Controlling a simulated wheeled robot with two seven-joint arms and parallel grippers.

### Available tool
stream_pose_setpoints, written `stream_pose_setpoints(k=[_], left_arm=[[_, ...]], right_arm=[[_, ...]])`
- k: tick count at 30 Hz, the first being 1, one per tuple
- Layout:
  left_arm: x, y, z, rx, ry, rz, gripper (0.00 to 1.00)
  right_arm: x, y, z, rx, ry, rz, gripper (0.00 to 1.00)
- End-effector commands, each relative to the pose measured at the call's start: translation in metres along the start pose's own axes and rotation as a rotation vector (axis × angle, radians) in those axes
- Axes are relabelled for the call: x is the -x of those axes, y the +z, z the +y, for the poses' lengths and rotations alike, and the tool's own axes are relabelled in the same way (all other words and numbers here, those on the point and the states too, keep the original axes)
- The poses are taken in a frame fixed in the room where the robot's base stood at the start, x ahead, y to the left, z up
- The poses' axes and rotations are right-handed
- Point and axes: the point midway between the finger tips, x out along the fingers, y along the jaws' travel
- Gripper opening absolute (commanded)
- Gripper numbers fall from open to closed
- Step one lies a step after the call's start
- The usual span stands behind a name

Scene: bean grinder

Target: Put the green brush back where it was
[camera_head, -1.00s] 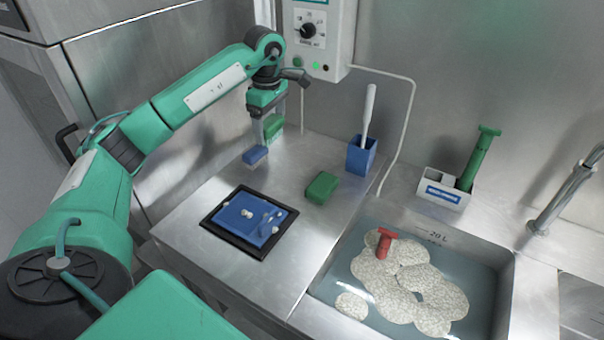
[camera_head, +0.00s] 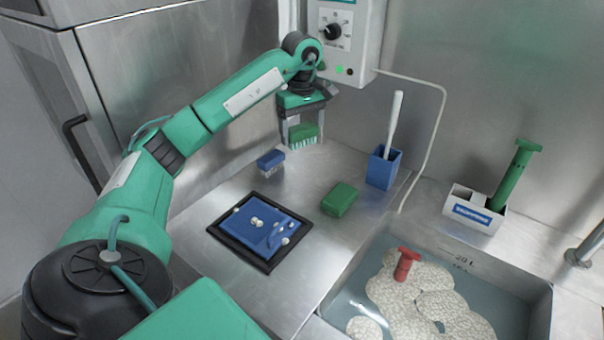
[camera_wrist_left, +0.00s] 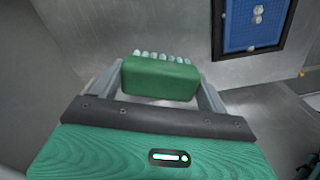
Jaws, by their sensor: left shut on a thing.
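The green brush (camera_head: 303,133) is between the fingers of my left gripper (camera_head: 302,138), which is shut on it. Its pale bristles face down, and it appears to be held above the counter's back edge. In the left wrist view the green brush (camera_wrist_left: 160,78) lies between the fingers with its bristle row on the far side. A blue brush (camera_head: 270,159) stands on the counter, just left of and nearer than the green one. My right gripper is not in view.
A black-framed blue tray (camera_head: 215,232) with small white pieces lies in front. A green block (camera_head: 339,199) and a blue holder (camera_head: 383,168) stand to the right. Beyond are a white caddy (camera_head: 474,212) and a sink (camera_head: 543,312). A control box (camera_head: 350,35) hangs above.

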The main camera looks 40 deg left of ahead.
Motion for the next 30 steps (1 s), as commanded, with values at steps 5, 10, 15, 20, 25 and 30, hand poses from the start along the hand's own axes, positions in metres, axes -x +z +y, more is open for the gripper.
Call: stream_pose_setpoints(k=[5,10,15,20,25,30], left_arm=[[-0.038,0.001,-0.001,-0.001,-0.004,-0.003,0.56],[-0.070,0.000,-0.001,0.001,-0.004,-0.002,0.56],[-0.087,0.000,0.000,0.001,0.000,-0.001,0.56],[-0.098,0.000,-0.001,0.000,-0.001,-0.002,0.56],[-0.123,0.000,-0.001,0.001,-0.003,-0.002,0.56],[-0.127,-0.001,0.000,0.002,0.002,0.000,0.56]], right_arm=[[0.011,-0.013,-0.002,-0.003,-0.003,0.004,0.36],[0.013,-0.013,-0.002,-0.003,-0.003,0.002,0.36],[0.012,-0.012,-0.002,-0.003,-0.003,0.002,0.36],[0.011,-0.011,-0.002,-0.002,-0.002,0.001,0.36],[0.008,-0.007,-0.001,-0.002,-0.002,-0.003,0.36],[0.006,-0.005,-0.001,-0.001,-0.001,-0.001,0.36]])
